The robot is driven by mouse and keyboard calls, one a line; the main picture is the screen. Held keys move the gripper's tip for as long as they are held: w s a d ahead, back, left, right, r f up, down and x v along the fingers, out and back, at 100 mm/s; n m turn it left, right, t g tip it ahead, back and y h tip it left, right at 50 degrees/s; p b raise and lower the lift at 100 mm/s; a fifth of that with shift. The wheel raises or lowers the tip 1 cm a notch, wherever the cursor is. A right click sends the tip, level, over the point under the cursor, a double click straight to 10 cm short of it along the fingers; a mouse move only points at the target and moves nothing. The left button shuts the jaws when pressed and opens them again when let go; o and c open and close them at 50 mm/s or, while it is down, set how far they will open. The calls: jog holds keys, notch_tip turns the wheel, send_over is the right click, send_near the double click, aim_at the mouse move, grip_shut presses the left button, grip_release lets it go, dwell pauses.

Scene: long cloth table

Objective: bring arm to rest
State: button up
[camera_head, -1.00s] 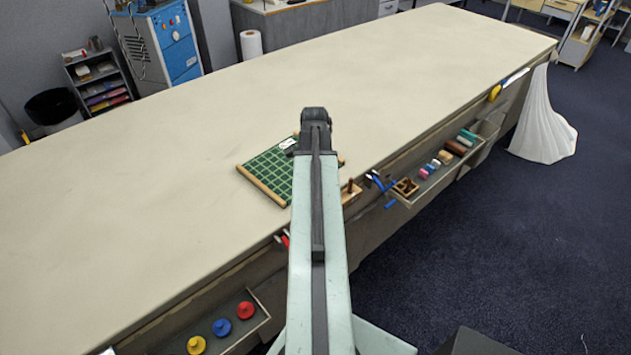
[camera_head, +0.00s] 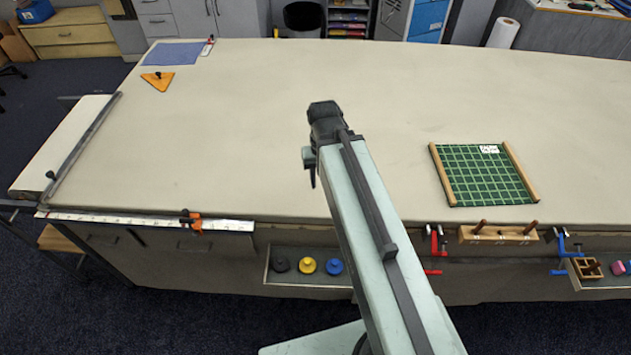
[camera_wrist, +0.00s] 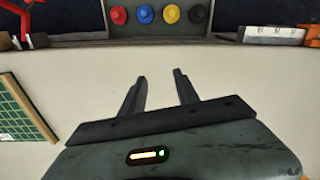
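My gripper (camera_head: 312,168) is at the end of my arm, which reaches out over the cloth table (camera_head: 230,130). In the wrist view my gripper (camera_wrist: 160,82) shows two dark fingers standing apart with nothing between them. The pale table top (camera_wrist: 225,72) lies beneath them. In the head view the fingers are mostly hidden behind the arm's end. How high they are above the cloth I cannot tell.
A green gridded board (camera_head: 485,175) lies right of my arm. An orange triangle (camera_head: 157,81) and a blue sheet (camera_head: 172,53) lie at the far left. Coloured knobs (camera_head: 307,266) sit in a tray below the front edge, where clamps (camera_head: 435,240) hang. The table's middle is clear.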

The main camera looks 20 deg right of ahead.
jog(key=shift+n, duration=0.6)
jog(key=a+f+b, duration=0.1)
jog(key=f+b, duration=0.1)
jog(key=a+f+b, duration=0.1)
jog(key=f+b, duration=0.3)
jog(key=shift+s+a+f, duration=0.15)
jog(key=shift+a+f, duration=0.05)
jog(key=shift+a, duration=0.2)
jog(key=shift+r, duration=0.3)
jog(key=shift+d, duration=0.1)
